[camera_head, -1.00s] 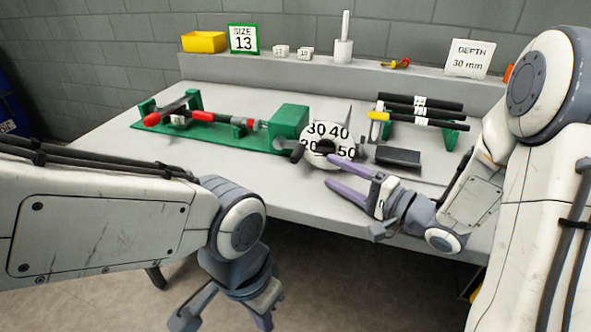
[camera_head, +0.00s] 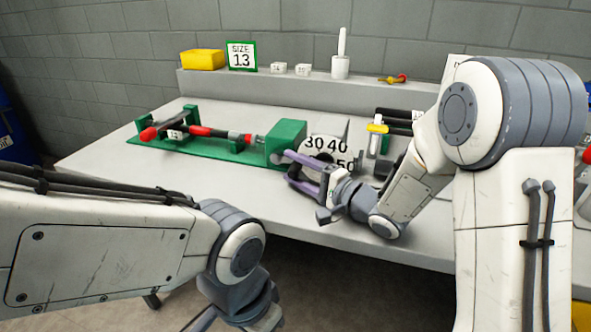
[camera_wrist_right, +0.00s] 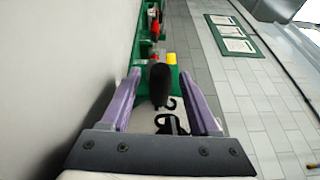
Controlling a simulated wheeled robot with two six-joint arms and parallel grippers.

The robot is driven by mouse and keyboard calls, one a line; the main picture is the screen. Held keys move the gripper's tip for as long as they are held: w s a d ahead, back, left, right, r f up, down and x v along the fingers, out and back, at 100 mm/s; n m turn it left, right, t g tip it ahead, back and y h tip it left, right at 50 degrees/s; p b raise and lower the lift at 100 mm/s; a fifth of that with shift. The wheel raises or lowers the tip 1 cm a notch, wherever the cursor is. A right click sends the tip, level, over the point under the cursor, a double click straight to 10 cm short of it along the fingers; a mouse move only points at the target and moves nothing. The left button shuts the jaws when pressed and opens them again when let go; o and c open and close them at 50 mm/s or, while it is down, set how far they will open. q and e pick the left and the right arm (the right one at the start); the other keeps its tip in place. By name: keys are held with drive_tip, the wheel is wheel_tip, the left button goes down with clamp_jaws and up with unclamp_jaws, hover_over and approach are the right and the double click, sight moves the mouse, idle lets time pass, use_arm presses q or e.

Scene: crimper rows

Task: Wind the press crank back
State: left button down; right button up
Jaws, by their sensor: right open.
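The green press (camera_head: 285,139) stands on the table with a white numbered dial (camera_head: 328,145) on its right side. My right gripper (camera_head: 288,167) is in front of the dial, its purple fingers pointing left and covering the dial's lower left part. In the right wrist view, the black crank handle (camera_wrist_right: 160,85) lies between the two open fingers (camera_wrist_right: 161,76), with space on both sides, not gripped. In the head view the crank is mostly hidden by the fingers. My left gripper (camera_head: 240,318) hangs at the bottom edge, its fingertips cut off.
A green rail (camera_head: 170,152) with red and dark tool parts extends left from the press. Black bars on a rack (camera_head: 395,125) stand to the right of the dial. The rear ledge (camera_head: 270,86) holds a yellow bin (camera_head: 203,59) and a SIZE 13 sign (camera_head: 241,57). The front tabletop is clear.

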clamp_jaws()
idle(1.4)
